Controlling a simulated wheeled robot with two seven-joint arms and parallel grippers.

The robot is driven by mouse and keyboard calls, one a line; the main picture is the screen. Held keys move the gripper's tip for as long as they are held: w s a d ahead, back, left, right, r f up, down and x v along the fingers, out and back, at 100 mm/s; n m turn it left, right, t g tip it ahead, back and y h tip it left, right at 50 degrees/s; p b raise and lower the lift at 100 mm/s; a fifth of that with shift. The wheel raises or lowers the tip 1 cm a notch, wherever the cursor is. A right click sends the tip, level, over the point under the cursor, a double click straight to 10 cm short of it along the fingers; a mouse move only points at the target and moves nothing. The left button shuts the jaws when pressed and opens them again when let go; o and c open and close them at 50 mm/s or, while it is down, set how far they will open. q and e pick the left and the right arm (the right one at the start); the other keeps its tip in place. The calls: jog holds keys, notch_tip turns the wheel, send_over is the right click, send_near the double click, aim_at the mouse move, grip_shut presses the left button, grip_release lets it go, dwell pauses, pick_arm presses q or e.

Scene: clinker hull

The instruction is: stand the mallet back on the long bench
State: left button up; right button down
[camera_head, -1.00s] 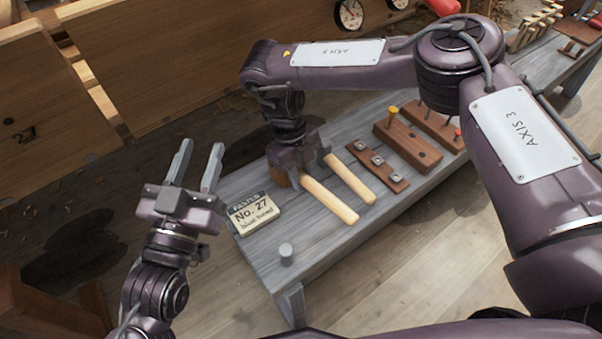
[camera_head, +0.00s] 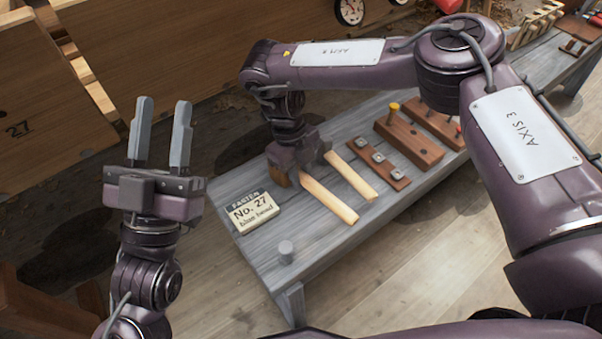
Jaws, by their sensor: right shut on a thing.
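Two pale wooden handles lie side by side on the long grey bench (camera_head: 330,248). The nearer handle (camera_head: 330,200) runs up to a brown block (camera_head: 280,178) mostly hidden behind my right gripper; this looks like the mallet. The second handle (camera_head: 352,176) lies just beyond, and its far end is also hidden. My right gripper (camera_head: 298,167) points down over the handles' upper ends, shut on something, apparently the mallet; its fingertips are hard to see. My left gripper (camera_head: 162,104) is open and empty, fingers pointing up, left of the bench.
A "No. 27" card (camera_head: 252,211) and a grey peg (camera_head: 286,251) are at the bench's near end. A slotted strip (camera_head: 378,163) and wooden blocks (camera_head: 408,145) sit farther along. Bare bench lies between peg and handles. Wooden hull planking (camera_head: 170,60) rises behind.

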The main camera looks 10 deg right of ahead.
jog(key=shift+f, duration=0.5)
jog(key=c, duration=1.2)
grip_release()
